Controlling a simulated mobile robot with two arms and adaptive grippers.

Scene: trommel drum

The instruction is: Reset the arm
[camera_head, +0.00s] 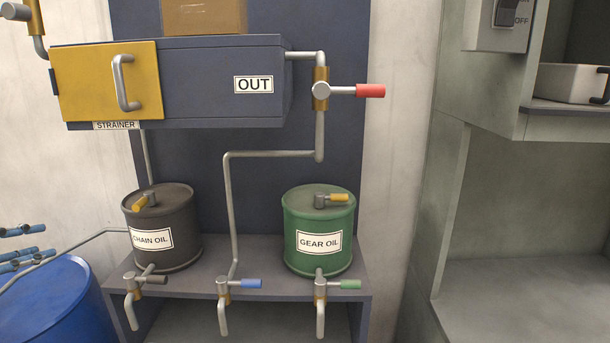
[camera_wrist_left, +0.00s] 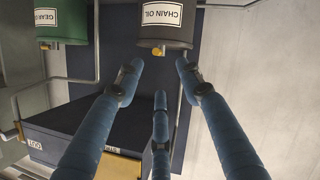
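My left gripper (camera_head: 38,243) shows at the left edge in the head view, its blue fingers left of the dark chain oil drum (camera_head: 165,220) and apart from it. In the left wrist view the same gripper (camera_wrist_left: 160,72) has its three fingers spread open, with nothing held between them. That view is upside down, and the chain oil drum (camera_wrist_left: 167,22) shows beyond the fingertips. The rest of my left arm is hidden. My right gripper is in neither view.
A blue barrel (camera_head: 60,305) stands below my left gripper. A strainer box (camera_head: 215,80) with a yellow door (camera_head: 90,85), pipes and a red-handled valve (camera_head: 370,90) is above. A green gear oil drum (camera_head: 315,260) stands on the shelf. Open floor space is not visible.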

